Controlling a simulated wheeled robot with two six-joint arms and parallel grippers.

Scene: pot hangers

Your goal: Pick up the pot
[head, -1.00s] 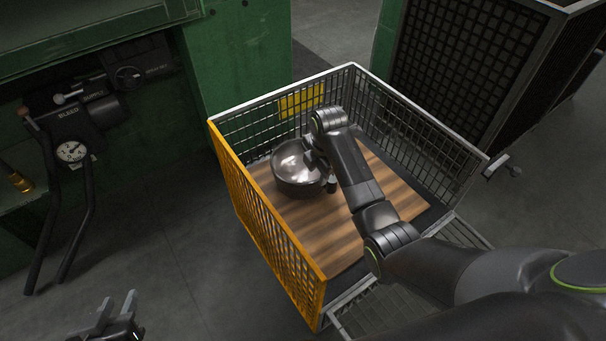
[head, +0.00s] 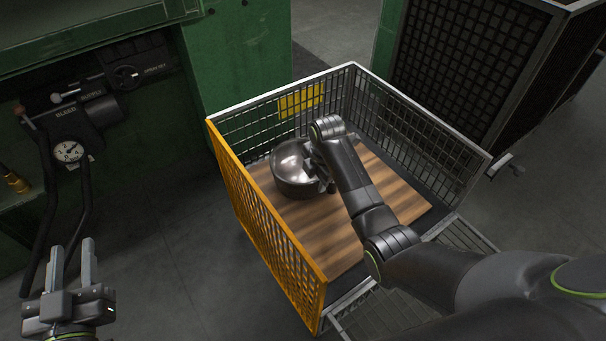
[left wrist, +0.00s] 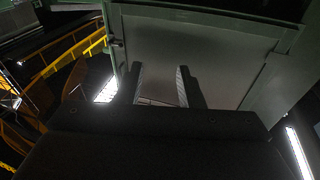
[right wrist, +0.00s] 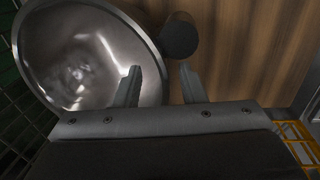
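The shiny metal pot (head: 291,166) stands upright on the wooden base inside the wire cart in the head view. In the right wrist view the pot (right wrist: 75,60) fills the upper left, with its dark round handle (right wrist: 178,38) at its right side. My right gripper (head: 320,174) is at the pot's handle side. In the right wrist view its fingers (right wrist: 160,85) are apart, one over the pot's rim and one over the wood, with the handle just beyond them; contact cannot be told. My left gripper (head: 71,247) is open and empty at the lower left, away from the pot.
The cart has grey mesh walls (head: 420,130) and an orange side panel (head: 262,225) around the pot. Bare wooden base (head: 310,235) lies in front of it. A green machine with a gauge (head: 69,151) and hoses stands at left. A dark mesh cage (head: 460,70) stands behind right.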

